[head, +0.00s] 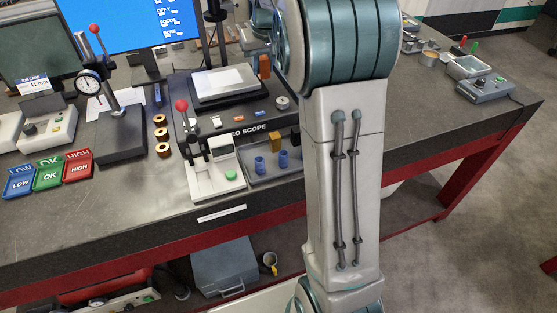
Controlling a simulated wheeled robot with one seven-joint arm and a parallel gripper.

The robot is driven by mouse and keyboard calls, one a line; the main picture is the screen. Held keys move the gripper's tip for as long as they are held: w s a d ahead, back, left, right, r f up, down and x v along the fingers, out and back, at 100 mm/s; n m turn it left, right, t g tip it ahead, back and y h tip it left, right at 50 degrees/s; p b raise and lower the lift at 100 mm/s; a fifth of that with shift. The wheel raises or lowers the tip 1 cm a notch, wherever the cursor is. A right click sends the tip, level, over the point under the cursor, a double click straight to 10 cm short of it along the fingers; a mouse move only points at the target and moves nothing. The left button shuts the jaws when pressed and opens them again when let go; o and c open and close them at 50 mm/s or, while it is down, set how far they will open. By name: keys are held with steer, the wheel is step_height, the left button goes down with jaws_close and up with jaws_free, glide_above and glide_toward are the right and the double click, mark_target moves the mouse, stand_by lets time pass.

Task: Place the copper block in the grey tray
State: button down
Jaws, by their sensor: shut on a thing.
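My gripper (256,46) shows small at the top centre, left of my large arm links, over the far part of the bench. It is shut on the upright orange-brown copper block (264,67), which shows just below it; the fingertips are hard to make out. A grey tray (256,181) lies at the bench's front edge, partly hidden by my arm. In it stand blue cylinders (260,164) and a brass-coloured block (275,141). The copper block is farther back than this tray.
A video scope (225,83) with small parts on its base stands behind the tray. A white fixture with a red-knobbed lever (215,177) is left of the tray. A dial gauge stand (120,137) and coloured bins (48,175) are farther left. My arm hides the bench's centre right.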

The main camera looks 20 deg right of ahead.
step_height(320, 180, down, 7)
steer(key=b, duration=0.6)
glide_above(251, 151)
steer(key=s, duration=0.1)
step_height(251, 151, down, 7)
steer(key=shift+d+r, duration=0.1)
steer(key=shift+r, duration=0.05)
steer(key=shift+s+f, duration=0.1)
steer(key=shift+f, duration=0.1)
steer(key=shift+f+p, duration=0.45)
steer(key=shift+f, duration=1.5)
steer(key=shift+f, duration=0.15)
steer(key=c, duration=1.5)
jaws_free()
steer(key=shift+o, duration=0.2)
